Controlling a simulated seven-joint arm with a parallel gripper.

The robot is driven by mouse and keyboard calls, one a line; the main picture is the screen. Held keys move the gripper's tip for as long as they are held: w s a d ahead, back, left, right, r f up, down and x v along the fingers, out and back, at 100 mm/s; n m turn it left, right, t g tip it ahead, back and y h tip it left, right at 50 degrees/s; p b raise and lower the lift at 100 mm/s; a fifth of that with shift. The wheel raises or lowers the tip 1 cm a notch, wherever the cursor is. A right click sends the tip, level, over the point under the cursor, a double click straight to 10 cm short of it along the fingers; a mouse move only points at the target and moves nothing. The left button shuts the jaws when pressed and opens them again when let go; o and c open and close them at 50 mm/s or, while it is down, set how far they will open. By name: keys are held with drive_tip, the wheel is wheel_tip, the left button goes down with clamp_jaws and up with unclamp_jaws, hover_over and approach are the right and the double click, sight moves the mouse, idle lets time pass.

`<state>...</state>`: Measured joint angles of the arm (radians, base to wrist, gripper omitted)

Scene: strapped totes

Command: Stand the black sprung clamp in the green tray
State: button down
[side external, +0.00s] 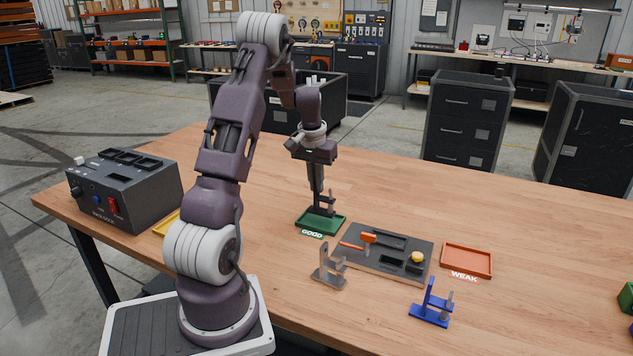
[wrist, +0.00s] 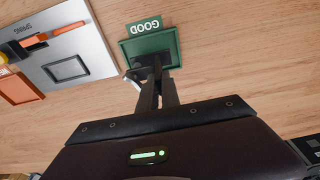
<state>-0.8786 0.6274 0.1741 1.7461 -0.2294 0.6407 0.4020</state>
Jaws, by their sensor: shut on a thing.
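The black sprung clamp (side external: 331,203) is upright under my gripper, over the green tray. My gripper (side external: 317,190) points straight down and is shut on it. The green tray (side external: 303,225), labelled GOOD, lies on the wooden table. The clamp's base is at or just above the tray floor; I cannot tell whether it touches. In the wrist view my gripper (wrist: 158,80) reaches to the tray (wrist: 172,40), and its fingers hide most of the clamp.
A grey board (side external: 350,262) with an orange-handled tool (side external: 368,237) and a yellow knob (side external: 417,256) lies right of the tray. A grey clamp (side external: 328,272), a blue clamp (side external: 432,308) and an orange WEAK tray (side external: 489,263) stand nearby. A dark control box (side external: 125,190) is at left.

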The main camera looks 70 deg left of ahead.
drive_tip(key=shift+f, duration=0.2)
idle(0.3)
drive_tip(key=shift+f, duration=0.25)
drive_tip(key=shift+f, duration=0.1)
idle(0.3)
drive_tip(key=shift+f, duration=0.8)
drive_tip(key=c, duration=1.5)
unclamp_jaws()
drive_tip(key=shift+o, duration=0.2)
drive_tip(key=o, duration=0.4)
